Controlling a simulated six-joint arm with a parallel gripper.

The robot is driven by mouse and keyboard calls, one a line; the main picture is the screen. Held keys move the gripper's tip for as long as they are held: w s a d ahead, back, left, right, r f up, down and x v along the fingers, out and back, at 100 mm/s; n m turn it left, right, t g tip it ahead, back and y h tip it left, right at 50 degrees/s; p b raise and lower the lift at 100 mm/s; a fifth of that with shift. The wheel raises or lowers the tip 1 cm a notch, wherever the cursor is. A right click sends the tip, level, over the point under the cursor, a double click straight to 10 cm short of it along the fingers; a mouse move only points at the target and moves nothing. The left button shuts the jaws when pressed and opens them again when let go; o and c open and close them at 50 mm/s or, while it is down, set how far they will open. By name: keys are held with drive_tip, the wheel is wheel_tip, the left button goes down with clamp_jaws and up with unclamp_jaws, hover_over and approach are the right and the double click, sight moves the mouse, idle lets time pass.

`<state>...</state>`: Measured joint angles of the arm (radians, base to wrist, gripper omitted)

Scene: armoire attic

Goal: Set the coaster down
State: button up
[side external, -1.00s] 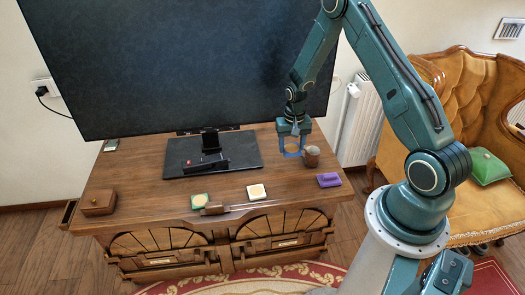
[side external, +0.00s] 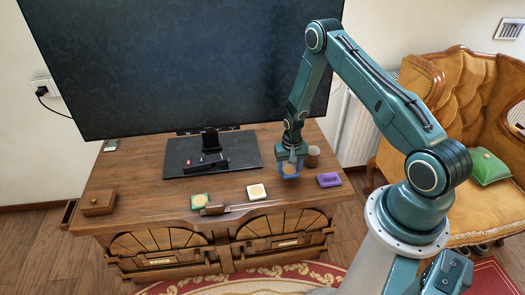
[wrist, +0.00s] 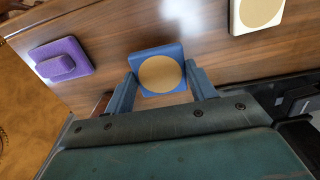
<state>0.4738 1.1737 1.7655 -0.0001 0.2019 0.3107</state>
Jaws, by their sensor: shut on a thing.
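A blue coaster with a round tan centre (wrist: 160,73) is held between the two fingers of my gripper (wrist: 160,82) in the wrist view. In the side view my gripper (side external: 290,161) is shut on the coaster (side external: 290,170), above the right part of the wooden cabinet top (side external: 145,170). The coaster looks close to the top, but I cannot tell whether it touches it.
A brown mug (side external: 313,156) stands just right of my gripper. A purple block (side external: 329,180) lies at the right front. A white coaster (side external: 256,191) and a green coaster (side external: 200,200) lie along the front. A television base (side external: 245,150) stands left of my gripper.

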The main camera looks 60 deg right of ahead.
sight(290, 170)
drive_tip(key=shift+f, duration=1.9)
drive_tip(key=shift+f, duration=0.15)
drive_tip(key=o, duration=1)
drive_tip(key=shift+r, duration=6.2)
